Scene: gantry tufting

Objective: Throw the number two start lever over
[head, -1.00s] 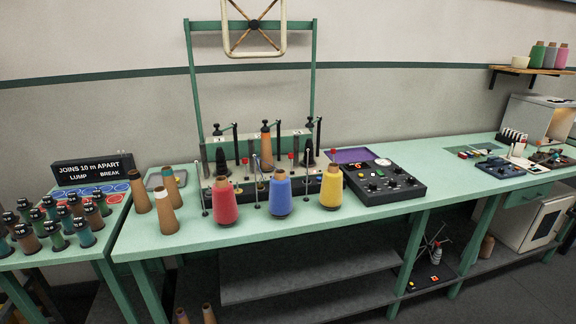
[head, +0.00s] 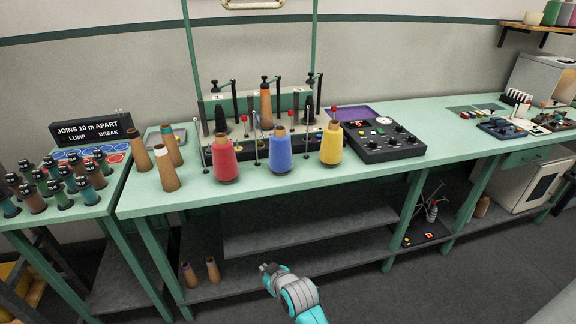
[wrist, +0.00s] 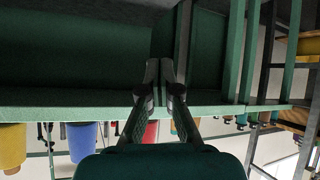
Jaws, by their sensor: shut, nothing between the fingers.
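A green winding machine (head: 215,107) with several spindles stands at the back of the bench, behind the coloured cones. Small red knobs, perhaps the start levers, show on it: a left one (head: 244,119), a middle one (head: 290,114) and a right one (head: 334,109). Their numbers are too small to read, and the cones hide part of the machine's base. My gripper (head: 267,267) is low in front of the bench, below its top and well apart from the machine. In the wrist view its fingers (wrist: 166,66) are together and empty.
Red (head: 224,160), blue (head: 281,156) and yellow (head: 331,144) cones stand along the bench front before the machine. A black control box (head: 385,142) sits right of them. The green bench (head: 290,181) has a lower shelf (head: 310,228) near my gripper. Open floor lies in front.

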